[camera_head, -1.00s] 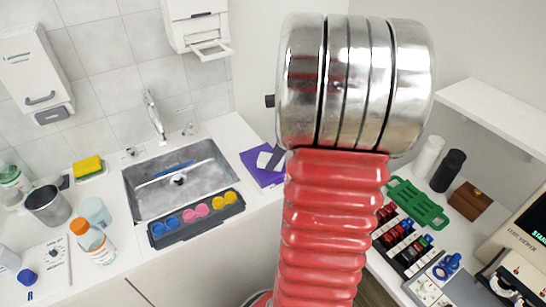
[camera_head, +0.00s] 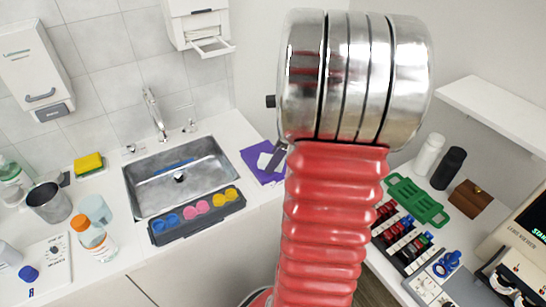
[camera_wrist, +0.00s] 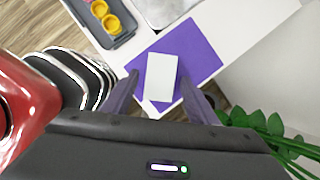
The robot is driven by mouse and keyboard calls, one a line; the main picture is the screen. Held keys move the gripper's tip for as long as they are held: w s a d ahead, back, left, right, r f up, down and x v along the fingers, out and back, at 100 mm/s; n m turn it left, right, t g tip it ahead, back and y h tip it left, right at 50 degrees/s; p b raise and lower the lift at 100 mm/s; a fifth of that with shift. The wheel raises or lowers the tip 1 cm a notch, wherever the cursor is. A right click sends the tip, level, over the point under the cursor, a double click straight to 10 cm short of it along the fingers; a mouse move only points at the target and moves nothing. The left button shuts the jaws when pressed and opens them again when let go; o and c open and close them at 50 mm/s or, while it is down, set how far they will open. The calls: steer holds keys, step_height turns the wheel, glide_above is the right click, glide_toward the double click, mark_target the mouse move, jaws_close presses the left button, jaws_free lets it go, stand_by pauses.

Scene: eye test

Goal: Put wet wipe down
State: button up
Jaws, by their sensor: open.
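The wet wipe (camera_wrist: 161,77) is a pale, flat rectangle over the purple mat (camera_wrist: 201,58) in the wrist view. My gripper (camera_wrist: 159,82) is open, with one dark finger on each side of the wipe and a gap visible at both sides. The wipe appears to lie on the mat, near its edge. In the head view, the wipe (camera_head: 264,161) shows as a small white patch on the mat (camera_head: 250,156). One grey finger is beside it there, and my red arm hides the rest of the gripper.
A sink (camera_head: 181,172) lies left of the mat. A dark tray (camera_head: 197,218) with coloured round pieces sits at its front edge. A green rack (camera_head: 416,199) stands on the right counter. Green leaves (camera_wrist: 265,127) show near my gripper.

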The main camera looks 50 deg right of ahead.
steer(key=shift+r, duration=0.6)
steer(key=v, duration=1.2)
steer(key=w+a+r+n+h, duration=0.1)
steer(key=w+a+n, duration=0.1)
steer(key=a+n, duration=0.6)
steer(key=w+a+r+n, duration=0.1)
steer(key=a+n, duration=0.4)
steer(key=a, duration=0.6)
steer(key=s+a+f+n, duration=0.1)
steer(key=s+a+n, duration=0.1)
steer(key=a+n, duration=0.6)
steer(key=s+a+f+n+t+h, duration=0.1)
steer(key=s+a+n, duration=0.2)
steer(key=a+n, duration=0.5)
steer(key=shift+s+f+n+t, duration=0.2)
steer(key=shift+f+n+t, duration=0.1)
steer(key=shift+n, duration=0.5)
